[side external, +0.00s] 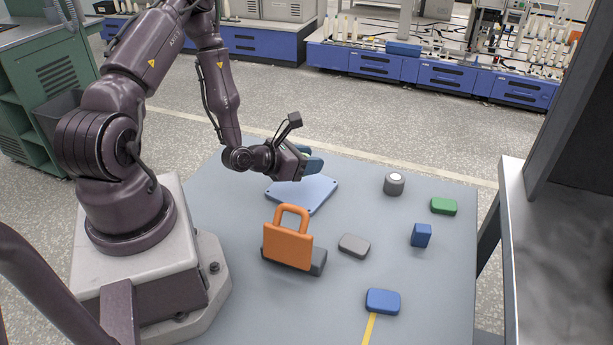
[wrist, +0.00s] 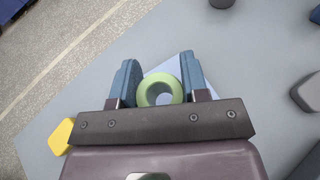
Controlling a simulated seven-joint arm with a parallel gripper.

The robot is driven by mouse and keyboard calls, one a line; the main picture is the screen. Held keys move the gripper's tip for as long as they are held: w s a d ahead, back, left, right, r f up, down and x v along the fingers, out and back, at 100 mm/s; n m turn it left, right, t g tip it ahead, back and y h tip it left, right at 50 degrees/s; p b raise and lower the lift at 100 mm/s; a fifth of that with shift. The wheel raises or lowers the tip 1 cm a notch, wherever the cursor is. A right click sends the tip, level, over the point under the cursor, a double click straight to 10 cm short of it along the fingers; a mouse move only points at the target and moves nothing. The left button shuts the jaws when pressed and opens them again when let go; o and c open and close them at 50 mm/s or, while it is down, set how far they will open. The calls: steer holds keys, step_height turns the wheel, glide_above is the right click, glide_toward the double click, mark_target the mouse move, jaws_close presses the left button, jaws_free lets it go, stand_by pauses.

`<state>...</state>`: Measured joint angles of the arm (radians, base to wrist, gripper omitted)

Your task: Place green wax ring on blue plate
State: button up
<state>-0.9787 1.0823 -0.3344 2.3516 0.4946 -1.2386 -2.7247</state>
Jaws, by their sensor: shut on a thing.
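The green wax ring (wrist: 144,90) is between the two blue fingers of my gripper (wrist: 158,82) in the wrist view, and the gripper is shut on it. The light blue plate (side external: 302,195) lies flat on the table in the side view. My gripper (side external: 310,161) is above the plate's far edge there, with the ring mostly hidden by the fingers. In the wrist view the plate (wrist: 174,66) shows below and behind the ring, which appears held above it.
An orange handled block (side external: 288,248) stands at a dark grey block (side external: 319,262) in front of the plate. A grey cylinder (side external: 394,185), green block (side external: 443,206), grey block (side external: 354,245) and blue blocks (side external: 422,235) (side external: 383,301) are to the right. A yellow object (wrist: 61,136) shows in the wrist view.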

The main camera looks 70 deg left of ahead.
mark_target(308, 184)
steer(key=shift+f, duration=2.05)
steer(key=o, duration=0.9)
steer(key=shift+f, duration=0.1)
